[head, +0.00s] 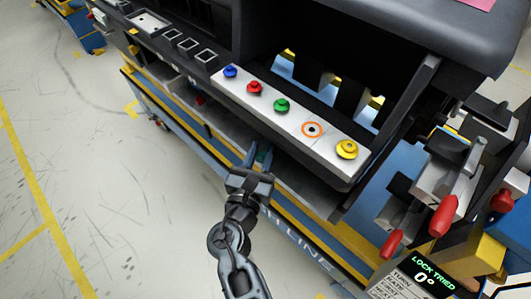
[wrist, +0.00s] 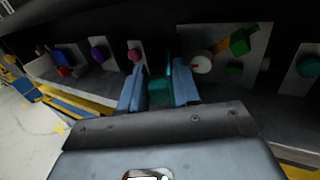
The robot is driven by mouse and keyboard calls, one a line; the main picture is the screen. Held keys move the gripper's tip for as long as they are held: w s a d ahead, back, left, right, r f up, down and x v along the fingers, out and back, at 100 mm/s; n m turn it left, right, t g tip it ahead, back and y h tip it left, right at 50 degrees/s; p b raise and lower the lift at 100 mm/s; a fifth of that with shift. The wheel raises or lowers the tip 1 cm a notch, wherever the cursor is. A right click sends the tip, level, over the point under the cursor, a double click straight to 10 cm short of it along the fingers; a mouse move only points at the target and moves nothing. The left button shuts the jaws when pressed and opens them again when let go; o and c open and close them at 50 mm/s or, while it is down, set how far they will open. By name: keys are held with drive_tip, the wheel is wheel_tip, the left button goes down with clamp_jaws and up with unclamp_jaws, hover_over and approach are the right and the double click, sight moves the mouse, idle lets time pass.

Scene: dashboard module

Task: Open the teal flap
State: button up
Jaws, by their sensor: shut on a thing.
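The teal flap (wrist: 160,88) shows as a dark teal piece between my gripper's two blue-grey fingers in the wrist view. My gripper (wrist: 159,90) is shut on it, with one finger on each side. In the head view my gripper (head: 257,158) reaches under the dashboard's front edge, and a little teal (head: 263,153) shows between the fingers. The flap's far end and its mounting lie in shadow, so I cannot tell how far it is tilted.
In the wrist view, a plate with a white knob (wrist: 201,64) and a green handle (wrist: 239,43) is right of the fingers. Red (wrist: 135,53) and purple (wrist: 98,54) knobs are left. The white button panel (head: 296,122) overhangs in the head view. Open floor (head: 100,180) lies left.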

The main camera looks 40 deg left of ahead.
drive_tip(key=a+m+h+b, duration=0.1)
drive_tip(key=h, duration=0.1)
drive_tip(key=m+t+h+b, duration=0.1)
drive_tip(key=h, duration=0.1)
drive_tip(key=shift+a+m, duration=0.4)
drive_tip(key=m+h+b, duration=0.1)
drive_tip(key=h, duration=0.1)
drive_tip(key=a+m+h+b, duration=0.1)
drive_tip(key=h+b, duration=0.1)
drive_tip(key=shift+w+f+m, duration=0.15)
drive_tip(key=shift+f+m, duration=0.05)
drive_tip(key=shift+m, duration=0.1)
drive_tip(key=m+h+b, duration=0.2)
drive_tip(key=h+b, duration=0.1)
drive_tip(key=a+h+b, duration=0.1)
drive_tip(key=shift+w+m+g+h+b, duration=0.3)
drive_tip(key=shift+m+b, duration=0.05)
drive_tip(key=shift+m, duration=0.05)
drive_tip(key=shift+w+a+r+m+g+h+b, duration=0.15)
drive_tip(key=shift+m+g+h+b, duration=0.25)
drive_tip(key=shift+m+h+b, duration=0.5)
drive_tip(key=shift+h, duration=0.3)
drive_tip(key=o, duration=0.9)
